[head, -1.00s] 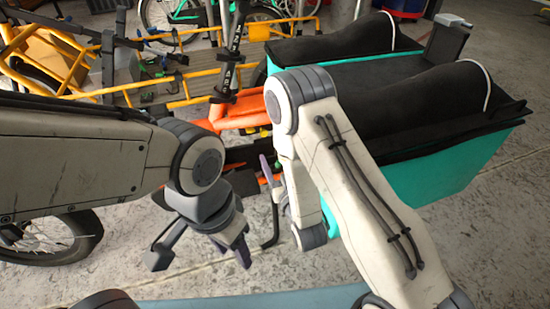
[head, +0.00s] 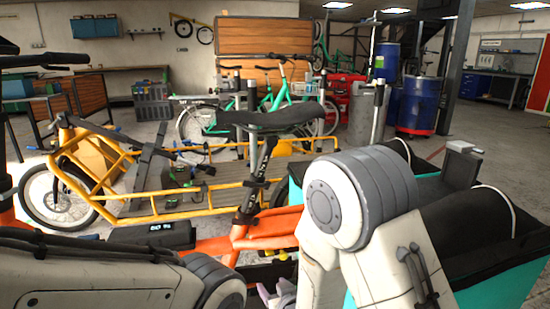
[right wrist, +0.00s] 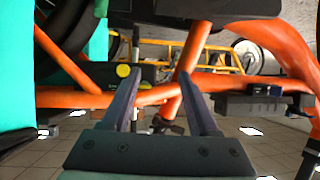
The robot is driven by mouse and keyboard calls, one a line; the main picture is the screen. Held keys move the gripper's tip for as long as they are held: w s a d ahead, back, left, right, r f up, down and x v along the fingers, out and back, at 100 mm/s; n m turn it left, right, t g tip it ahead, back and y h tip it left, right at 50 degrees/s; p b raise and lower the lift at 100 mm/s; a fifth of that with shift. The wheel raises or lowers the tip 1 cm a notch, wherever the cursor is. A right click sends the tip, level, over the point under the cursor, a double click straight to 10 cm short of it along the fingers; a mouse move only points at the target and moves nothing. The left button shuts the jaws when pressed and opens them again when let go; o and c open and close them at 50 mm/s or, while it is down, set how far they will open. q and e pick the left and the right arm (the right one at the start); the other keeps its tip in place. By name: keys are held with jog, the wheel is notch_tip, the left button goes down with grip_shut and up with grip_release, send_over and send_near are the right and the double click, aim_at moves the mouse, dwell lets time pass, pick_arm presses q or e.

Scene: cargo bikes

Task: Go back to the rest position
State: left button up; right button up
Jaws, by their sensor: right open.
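My right arm reaches in from the lower right of the head view, bent at a large grey joint. Its gripper (head: 276,293) shows only in part at the bottom edge, mostly hidden behind the arm. In the right wrist view the two dark fingers (right wrist: 162,90) stand apart with nothing held between them. They point at the orange bike frame (right wrist: 70,98), which also shows in the head view (head: 278,228). I cannot tell whether they touch it. My left arm lies across the lower left of the head view; its gripper is out of the picture.
The bike's black saddle (head: 270,117) rises in front of me. A turquoise cargo box (head: 510,275) with a black cover stands at right, close to my right arm. A yellow cargo bike (head: 165,208) stands beyond. Blue drums (head: 418,105) stand farther back. Open floor shows at right.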

jog(key=s+d+r+n+g+h+p, duration=0.15)
jog(key=s+r+g, duration=0.25)
jog(key=s, duration=0.5)
jog(key=s+d+r+n+g+h+p, duration=0.15)
jog(key=s+r+g, duration=0.3)
jog(key=s, duration=0.55)
jog(key=s+d+r+n+g, duration=0.1)
jog(key=s+d+r+g, duration=0.15)
jog(key=s+r, duration=0.45)
notch_tip(320, 180, up, 35)
jog(key=s+p, duration=0.1)
jog(key=p, duration=3.7)
jog(key=shift+s+a+g, duration=0.25)
jog(key=shift+g, duration=0.05)
